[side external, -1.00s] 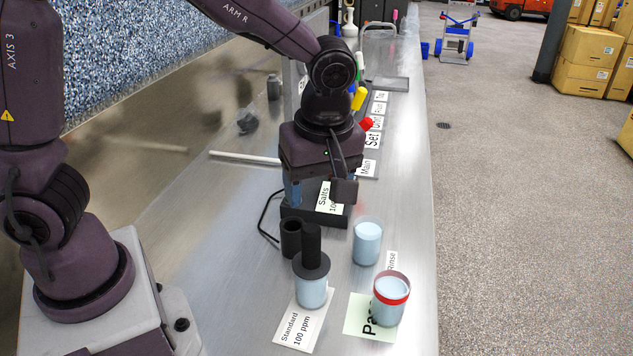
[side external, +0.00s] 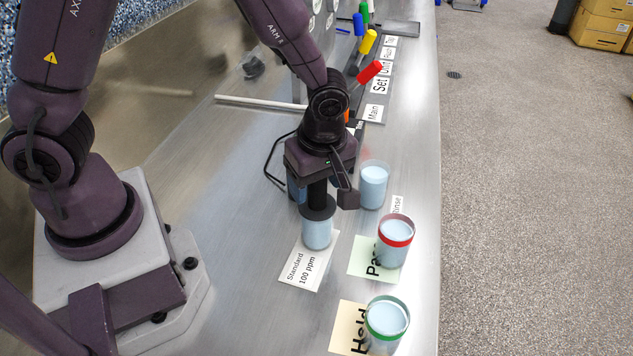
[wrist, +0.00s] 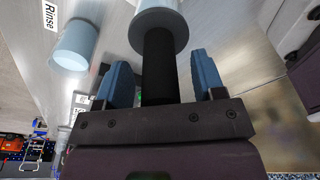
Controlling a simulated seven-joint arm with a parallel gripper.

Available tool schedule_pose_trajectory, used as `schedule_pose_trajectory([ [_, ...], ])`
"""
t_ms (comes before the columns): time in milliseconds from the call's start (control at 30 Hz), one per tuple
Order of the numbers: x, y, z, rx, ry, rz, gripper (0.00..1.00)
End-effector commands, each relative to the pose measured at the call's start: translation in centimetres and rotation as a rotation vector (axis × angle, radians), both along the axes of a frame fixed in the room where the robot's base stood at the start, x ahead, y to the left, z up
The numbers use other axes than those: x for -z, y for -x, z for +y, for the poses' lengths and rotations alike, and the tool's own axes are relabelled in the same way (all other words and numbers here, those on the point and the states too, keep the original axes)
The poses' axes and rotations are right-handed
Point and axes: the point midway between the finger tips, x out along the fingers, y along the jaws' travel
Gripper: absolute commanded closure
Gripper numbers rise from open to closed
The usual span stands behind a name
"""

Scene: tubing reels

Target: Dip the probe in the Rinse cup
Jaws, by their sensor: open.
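The probe (side external: 317,207), a black handle with a round grey collar, stands upright on a cup (side external: 317,234) of pale blue liquid at the "Standard 100 ppm" card. My gripper (side external: 316,190) is over it. In the wrist view my gripper (wrist: 163,78) is open, with one blue finger on each side of the black handle (wrist: 159,65) and visible gaps between. The Rinse cup (side external: 373,188), clear with pale blue liquid, stands to the right and behind, by the "Rinse" label (side external: 397,204). It also shows in the wrist view (wrist: 74,46). The probe's lower end is hidden.
A red-banded cup (side external: 394,246) on a "Pa..." card stands right of the probe. A green-banded cup (side external: 386,322) on a "Hold" card is nearer. Coloured handles (side external: 368,72) and a white rod (side external: 260,102) lie behind. The bench's right edge is close to the cups.

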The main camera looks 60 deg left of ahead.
Motion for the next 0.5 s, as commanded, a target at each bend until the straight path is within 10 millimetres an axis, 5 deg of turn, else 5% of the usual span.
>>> schedule_pose_trajectory([
  [400, 0.8, 0.02, 0.14, 0.0, 0.0, 0.0, 0.37],
  [500, 0.79, 0.02, 0.14, 0.0, 0.0, 0.0, 0.6],
])
